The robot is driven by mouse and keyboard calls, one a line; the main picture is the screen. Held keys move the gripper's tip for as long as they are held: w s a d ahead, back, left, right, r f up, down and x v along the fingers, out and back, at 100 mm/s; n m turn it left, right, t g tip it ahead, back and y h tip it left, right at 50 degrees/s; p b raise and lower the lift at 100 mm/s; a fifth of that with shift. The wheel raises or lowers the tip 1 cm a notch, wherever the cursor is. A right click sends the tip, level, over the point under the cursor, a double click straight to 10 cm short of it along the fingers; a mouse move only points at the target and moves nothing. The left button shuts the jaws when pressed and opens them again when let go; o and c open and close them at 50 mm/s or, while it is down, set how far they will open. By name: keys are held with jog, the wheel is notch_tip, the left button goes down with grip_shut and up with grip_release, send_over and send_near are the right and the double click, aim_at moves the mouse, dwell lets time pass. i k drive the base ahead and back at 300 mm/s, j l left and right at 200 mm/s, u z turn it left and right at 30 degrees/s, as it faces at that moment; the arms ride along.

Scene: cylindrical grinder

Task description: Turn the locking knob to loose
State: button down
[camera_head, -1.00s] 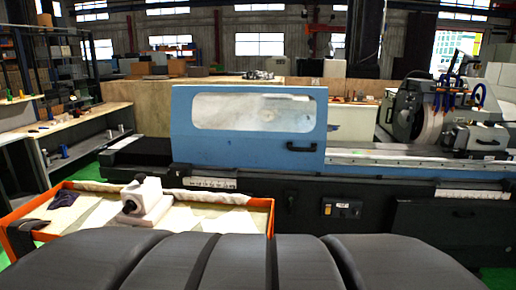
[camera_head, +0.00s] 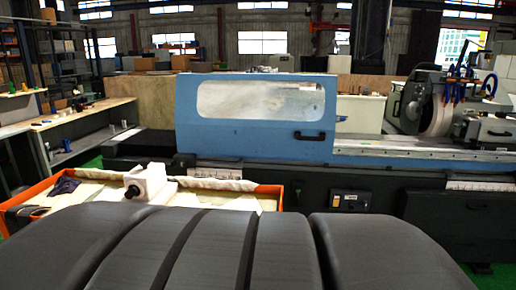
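A cylindrical grinder fills the middle of the view, with a blue sliding guard door (camera_head: 255,118) that has a window and a black handle (camera_head: 309,136). The grinding wheel head (camera_head: 425,103) is at the right. I cannot pick out a locking knob for certain. A panel with small controls (camera_head: 350,201) is on the machine's dark front. My gripper is not in view.
My own dark ribbed body part fills the bottom of the view. The orange-edged tray (camera_head: 285,197) stands close in front of the machine at the left. A workbench (camera_head: 85,118) with shelves is at the far left. Green floor shows at the lower right.

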aim_at(144, 162)
jog(key=u, duration=1)
